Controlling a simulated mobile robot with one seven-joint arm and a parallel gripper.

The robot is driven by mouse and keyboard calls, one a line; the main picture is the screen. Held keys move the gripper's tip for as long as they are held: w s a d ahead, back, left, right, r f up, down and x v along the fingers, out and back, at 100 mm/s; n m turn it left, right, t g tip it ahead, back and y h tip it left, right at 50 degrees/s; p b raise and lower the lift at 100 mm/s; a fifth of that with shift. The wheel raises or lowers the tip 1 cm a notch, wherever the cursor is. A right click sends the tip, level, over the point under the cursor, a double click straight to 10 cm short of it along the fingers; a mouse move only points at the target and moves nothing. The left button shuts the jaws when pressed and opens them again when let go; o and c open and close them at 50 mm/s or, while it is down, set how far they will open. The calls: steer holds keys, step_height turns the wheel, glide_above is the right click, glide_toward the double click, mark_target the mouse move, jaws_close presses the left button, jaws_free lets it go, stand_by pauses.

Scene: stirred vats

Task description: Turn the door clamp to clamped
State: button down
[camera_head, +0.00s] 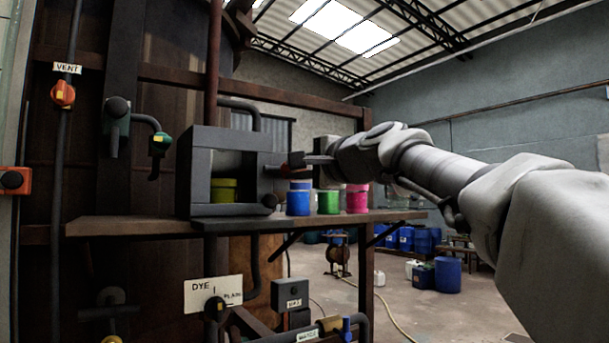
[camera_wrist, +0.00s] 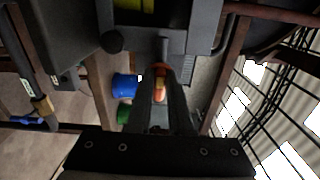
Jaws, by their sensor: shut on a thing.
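The door clamp (camera_head: 293,161) is a small dark lever with an orange-red part, on the right side of a dark grey box (camera_head: 183,175). In the wrist view, the orange part of the clamp (camera_wrist: 159,84) shows between my two fingers. My gripper (camera_head: 308,160) reaches in from the right and is shut on the clamp. It also shows in the wrist view (camera_wrist: 163,92). The fingers partly hide the clamp, so its exact turn is hard to tell. A yellow-green pot (camera_head: 223,190) stands inside the box, seen through its front.
Blue (camera_head: 298,201), green (camera_head: 328,203) and pink (camera_head: 357,198) pots stand on the shelf (camera_head: 140,227) right of the box, just below my gripper. A dark round knob (camera_head: 270,201) sits at the box's lower right. An orange VENT valve (camera_head: 63,94) is at left.

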stand_by(0.4)
steer(key=c, duration=0.8)
jaws_free()
steer(key=b+v, duration=0.3)
steer(key=v, duration=1.4)
steer(key=shift+s+d, duration=0.2)
